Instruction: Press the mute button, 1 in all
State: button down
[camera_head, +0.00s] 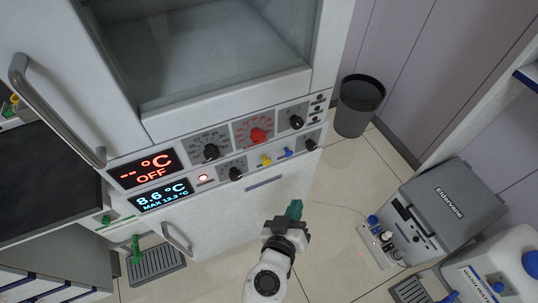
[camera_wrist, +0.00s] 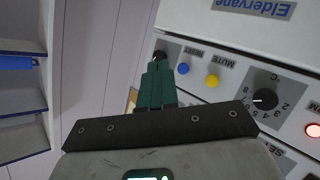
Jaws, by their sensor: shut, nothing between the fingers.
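The mute button is a small yellow button (camera_wrist: 212,81) under the printed word MUTE in the wrist view. It shows in the head view as a yellow dot (camera_head: 265,160) on the lower panel row. A blue button (camera_wrist: 183,69) under the word RESET lies next to it. My gripper (camera_head: 294,208) has teal fingers, shut and empty, in front of the cabinet and below the panel in the head view. In the wrist view the fingers (camera_wrist: 157,66) appear just left of the blue button. They look apart from both buttons, though their exact distance from the panel cannot be told.
The white cabinet's panel carries a black knob (camera_head: 236,173), a red knob (camera_head: 257,135), a lit lamp (camera_head: 203,179) and two displays (camera_head: 160,195). A grey bin (camera_head: 358,106) stands to the right. A grey Eldervane box (camera_head: 447,205) lies further right. Tiled floor between is open.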

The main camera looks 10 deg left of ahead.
aim_at(267, 162)
jog(key=shift+w+a+r+n+t+y, duration=0.1)
jog(key=shift+a+n+t+y, duration=0.1)
jog(key=shift+a, duration=0.35)
jog(key=shift+w+a+n+t+y, duration=0.1)
jog(key=shift+a+y, duration=0.1)
jog(key=shift+a, duration=0.35)
jog(key=w+a+b, duration=0.2)
jog(key=w+a, duration=0.3)
jog(key=w, duration=0.2)
jog(key=shift+w+b, duration=0.25)
jog(key=shift+b, duration=0.3)
dwell(1.3)
jog(key=shift+w+a, duration=0.15)
jog(key=shift+w, duration=0.05)
